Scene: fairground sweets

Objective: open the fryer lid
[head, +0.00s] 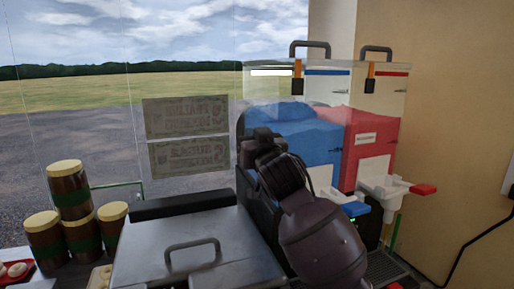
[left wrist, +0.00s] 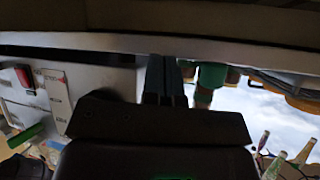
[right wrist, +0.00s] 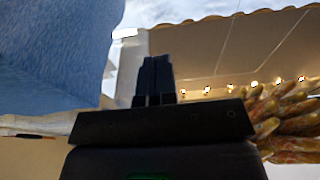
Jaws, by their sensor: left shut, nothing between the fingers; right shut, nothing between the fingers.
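The fryer lid (head: 150,245) is a flat grey metal cover at the lower middle of the head view and lies closed. Its bar handle (head: 191,249) stands up near the front. My right gripper (head: 264,140) is raised behind and to the right of the lid, in front of the slush machine and clear of the handle. In the right wrist view its fingers (right wrist: 155,80) are together and empty. My left gripper is outside the head view. In the left wrist view its fingers (left wrist: 164,80) are together with nothing between them.
A slush machine with blue (head: 300,135) and red (head: 372,125) tanks stands behind my right arm. Stacked brown jars with yellow lids (head: 68,168) stand left of the fryer. Two paper signs (head: 187,116) hang behind it. The air above the lid is clear.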

